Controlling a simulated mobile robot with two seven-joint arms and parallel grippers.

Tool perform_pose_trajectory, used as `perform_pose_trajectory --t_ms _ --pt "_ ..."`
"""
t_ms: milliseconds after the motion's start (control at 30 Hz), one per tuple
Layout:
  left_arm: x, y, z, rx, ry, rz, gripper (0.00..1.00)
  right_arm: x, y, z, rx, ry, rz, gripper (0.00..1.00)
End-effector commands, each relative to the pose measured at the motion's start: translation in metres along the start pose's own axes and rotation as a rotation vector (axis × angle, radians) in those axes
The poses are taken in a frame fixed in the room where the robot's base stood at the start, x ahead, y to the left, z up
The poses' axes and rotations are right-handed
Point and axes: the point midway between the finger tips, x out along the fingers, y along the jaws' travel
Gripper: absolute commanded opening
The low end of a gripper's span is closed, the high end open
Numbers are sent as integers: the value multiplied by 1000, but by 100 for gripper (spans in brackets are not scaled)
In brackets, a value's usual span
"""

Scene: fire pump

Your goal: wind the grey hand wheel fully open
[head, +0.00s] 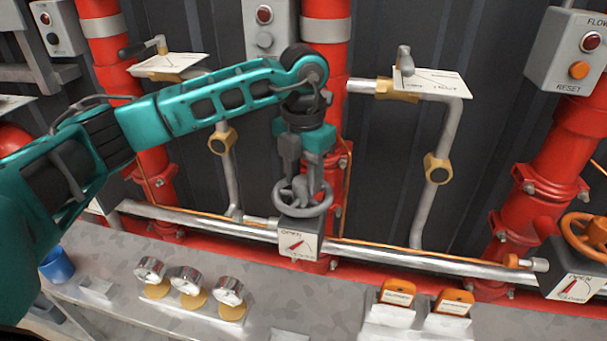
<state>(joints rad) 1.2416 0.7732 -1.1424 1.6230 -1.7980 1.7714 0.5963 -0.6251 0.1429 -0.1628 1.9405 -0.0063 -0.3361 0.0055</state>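The grey hand wheel (324,208) sits on the middle red pipe's valve, in the centre of the head view. A white dial plate (298,244) marked OPEN, with a red pointer, is just below it. My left gripper (303,182) reaches down from above to the wheel. Its two fingers stand a little apart, with their tips over the wheel's middle, inside the rim. Whether they press on the wheel cannot be told. The gripper hides part of the wheel's far side. My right gripper is out of view.
An orange hand wheel (585,232) is on the right red pipe (545,175). Three gauges (189,281) and two orange-topped items (397,292) are on the grey ledge (285,300) in front. A blue cup (57,265) is at the left. Silver pipes run behind.

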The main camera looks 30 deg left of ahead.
Motion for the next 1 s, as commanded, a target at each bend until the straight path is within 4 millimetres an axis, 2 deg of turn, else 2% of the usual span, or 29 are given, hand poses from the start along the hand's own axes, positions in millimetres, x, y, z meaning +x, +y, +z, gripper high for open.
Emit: perform_pose_trajectory --t_ms 33,333,533,1000 --pt "0 0 0 -1 0 0 28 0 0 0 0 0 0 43" --pt "0 0 0 -2 0 1 0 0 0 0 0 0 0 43" --pt "-1 0 0 -65 0 0 0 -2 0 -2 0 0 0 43" --pt "-1 2 0 -653 -1 1 0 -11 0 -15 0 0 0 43"
